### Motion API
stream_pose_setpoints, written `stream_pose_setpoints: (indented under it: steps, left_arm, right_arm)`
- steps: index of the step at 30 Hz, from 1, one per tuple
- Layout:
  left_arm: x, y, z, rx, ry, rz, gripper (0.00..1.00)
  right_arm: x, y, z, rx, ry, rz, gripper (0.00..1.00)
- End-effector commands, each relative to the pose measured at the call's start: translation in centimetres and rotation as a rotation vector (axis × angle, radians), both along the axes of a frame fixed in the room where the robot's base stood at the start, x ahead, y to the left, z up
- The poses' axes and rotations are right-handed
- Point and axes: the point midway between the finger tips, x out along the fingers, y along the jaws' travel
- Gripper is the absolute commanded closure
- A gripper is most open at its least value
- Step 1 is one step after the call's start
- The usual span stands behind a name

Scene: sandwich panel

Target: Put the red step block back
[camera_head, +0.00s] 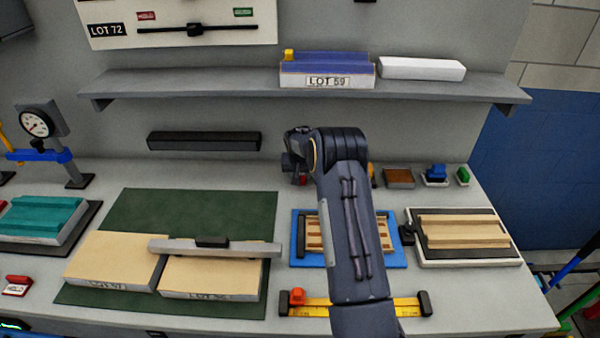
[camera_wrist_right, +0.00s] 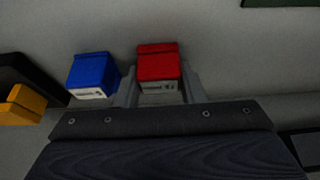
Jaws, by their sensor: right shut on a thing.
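The red step block (camera_wrist_right: 158,64) has a pale label on its lower face and sits between the two fingers of my right gripper (camera_wrist_right: 160,92), which is shut on it. In the head view only a small part of the red block (camera_head: 302,181) shows, low beside my right gripper (camera_head: 296,172), at the back of the bench. My arm hides the rest. I cannot tell whether the block touches the bench. A blue block (camera_wrist_right: 93,74) stands just left of it in the wrist view. My left gripper is not in view.
A yellow block (camera_wrist_right: 22,104) lies further left in the wrist view. A blue tray (camera_head: 398,255) with a wooden part lies under my arm. A yellow ruler (camera_head: 335,311) with a red slider is at the front. A shelf (camera_head: 210,84) overhangs the back.

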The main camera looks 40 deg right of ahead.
Motion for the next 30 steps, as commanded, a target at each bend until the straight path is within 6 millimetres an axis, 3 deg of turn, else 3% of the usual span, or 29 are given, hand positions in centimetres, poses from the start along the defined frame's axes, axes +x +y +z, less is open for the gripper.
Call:
stream_pose_setpoints:
  steps: [9, 10, 15, 23, 30]
  left_arm:
    - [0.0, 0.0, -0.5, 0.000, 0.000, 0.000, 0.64]
    - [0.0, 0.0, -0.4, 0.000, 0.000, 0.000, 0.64]
    - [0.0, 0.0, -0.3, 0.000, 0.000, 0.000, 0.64]
    - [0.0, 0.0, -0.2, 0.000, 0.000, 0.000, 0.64]
    - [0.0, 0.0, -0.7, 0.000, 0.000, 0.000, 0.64]
  right_arm:
    - [0.0, 0.0, -0.3, -0.001, -0.002, -0.001, 0.87]
    - [0.0, 0.0, -0.3, -0.001, -0.002, -0.001, 0.63]
    - [0.0, 0.0, -0.2, -0.001, -0.002, -0.001, 0.42]
    - [0.0, 0.0, -0.1, -0.001, -0.002, -0.001, 0.42]
    - [-0.6, 0.5, 2.3, -0.002, -0.005, -0.001, 0.42]
